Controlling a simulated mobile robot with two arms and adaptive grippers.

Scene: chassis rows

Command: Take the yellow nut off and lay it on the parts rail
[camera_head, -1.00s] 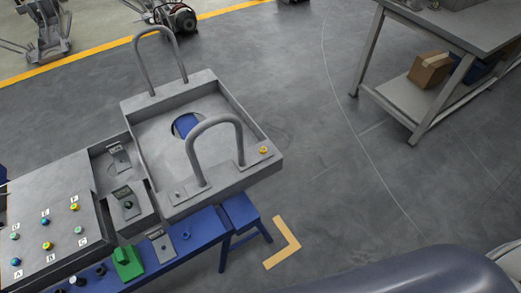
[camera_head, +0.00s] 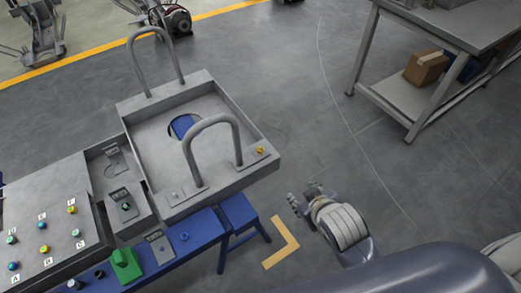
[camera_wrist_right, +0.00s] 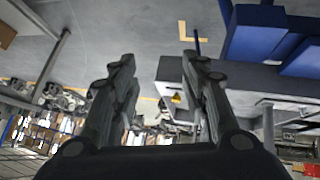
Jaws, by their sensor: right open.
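A small yellow nut (camera_head: 261,151) sits at the right corner of the grey chassis tray (camera_head: 258,168), near the foot of the front hoop handle. In the right wrist view a small yellow spot, likely this nut (camera_wrist_right: 176,98), shows between the fingers on a grey part. My right gripper (camera_head: 298,204) is in the air to the lower right of the tray, apart from it. It is open and empty in the wrist view (camera_wrist_right: 160,65). A blue rail (camera_head: 203,229) runs along the tray's front; I cannot tell if it is the parts rail. My left gripper is not in view.
Two tall hoop handles (camera_head: 213,121) rise from the tray. A panel (camera_head: 60,229) with several coloured knobs lies left, with a green block (camera_head: 124,263) on the blue rail. A grey workbench (camera_head: 440,28) stands upper right. The floor between is clear.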

